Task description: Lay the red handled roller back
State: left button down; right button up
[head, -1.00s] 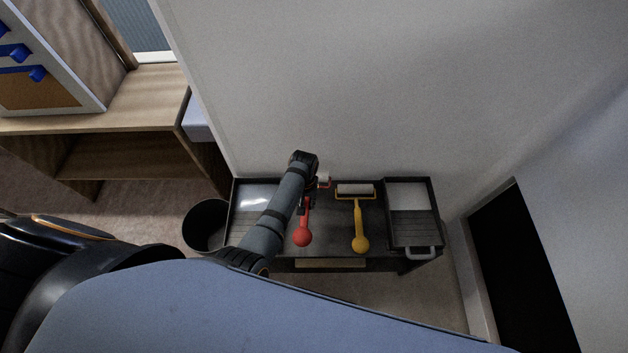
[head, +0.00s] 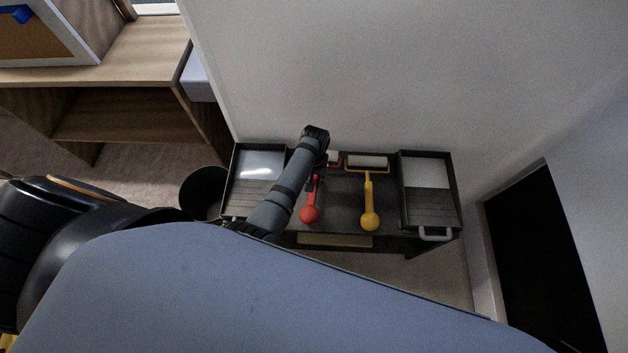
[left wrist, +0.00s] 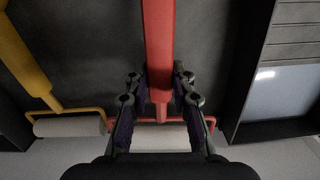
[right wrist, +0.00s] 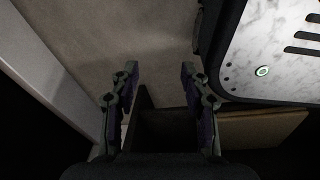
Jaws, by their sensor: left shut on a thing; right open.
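The red handled roller (head: 310,213) is over the dark bench top (head: 340,211), its round handle end toward me and its white roller toward the wall. My left gripper (left wrist: 159,82) is shut on its red handle, close to the wire frame. In the left wrist view the white sleeve (left wrist: 160,136) shows beyond the fingers, partly hidden by the gripper body. I cannot tell whether the roller touches the bench. In the head view my left arm covers part of the roller. My right gripper (right wrist: 159,72) is open and empty, over the floor beside a marbled panel.
A yellow handled roller (head: 369,205) lies to the right of the red one. A paint tray (head: 450,205) stands at the bench's right end, another (head: 235,185) at its left. A black bucket (head: 203,190) is left of the bench. The wall (head: 400,80) rises behind.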

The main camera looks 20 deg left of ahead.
pick_arm(q)
notch_tip(320, 180, down, 2)
jog(key=shift+f+b, duration=0.2)
jog(key=shift+b, duration=0.1)
jog(key=shift+f, duration=0.1)
jog(key=c, duration=1.1)
grip_release()
jog(key=shift+o, duration=0.2)
pick_arm(e)
jog(key=shift+s+d+f, duration=0.15)
jog(key=shift+s+f, duration=0.4)
jog(key=shift+s, duration=0.15)
jog(key=shift+w+d, duration=0.1)
